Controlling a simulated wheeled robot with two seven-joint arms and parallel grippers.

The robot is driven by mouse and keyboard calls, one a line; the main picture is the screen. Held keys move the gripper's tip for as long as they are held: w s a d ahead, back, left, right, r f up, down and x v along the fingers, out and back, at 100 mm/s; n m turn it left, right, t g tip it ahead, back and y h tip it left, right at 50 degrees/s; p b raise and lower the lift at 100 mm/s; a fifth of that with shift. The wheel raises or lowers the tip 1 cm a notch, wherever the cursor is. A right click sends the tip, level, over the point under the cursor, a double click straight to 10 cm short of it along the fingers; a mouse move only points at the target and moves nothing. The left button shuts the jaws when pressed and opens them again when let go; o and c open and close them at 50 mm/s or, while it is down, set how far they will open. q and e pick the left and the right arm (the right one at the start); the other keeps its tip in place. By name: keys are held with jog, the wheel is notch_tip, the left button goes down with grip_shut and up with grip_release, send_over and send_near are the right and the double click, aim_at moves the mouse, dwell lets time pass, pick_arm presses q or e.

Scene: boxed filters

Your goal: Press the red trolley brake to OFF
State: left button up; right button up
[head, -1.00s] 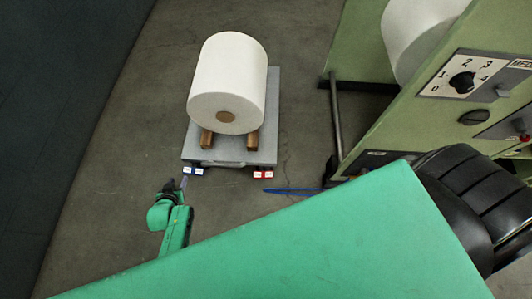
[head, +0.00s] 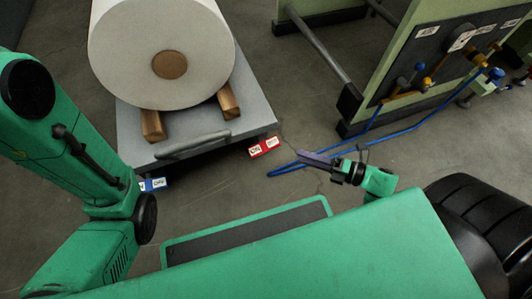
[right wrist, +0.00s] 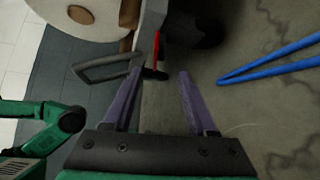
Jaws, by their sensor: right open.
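The red trolley brake (head: 264,147) sits low at the front right corner of the grey trolley (head: 254,108). It has two white labels; the left seems to read ON and the right OFF. My right gripper (head: 301,156) is open and empty, just to the right of the brake in the head view, with a small gap. In the right wrist view the red brake (right wrist: 157,45) shows edge-on beyond the tips of my right gripper (right wrist: 160,72), nearer the left finger. My left arm comes in at the left; its gripper is not visible.
A blue brake (head: 152,184) is at the trolley's front left corner, partly hidden by my left arm. A large white roll (head: 130,60) rests on wooden blocks on the trolley. A blue hose (head: 290,168) lies on the floor beside my right gripper. A green machine stands at right.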

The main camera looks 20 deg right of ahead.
aim_at(266, 145)
jog(key=b+x, duration=0.6)
jog(key=x, duration=0.7)
jog(key=shift+w+a, duration=0.35)
jog(key=shift+a, duration=0.05)
grip_shut()
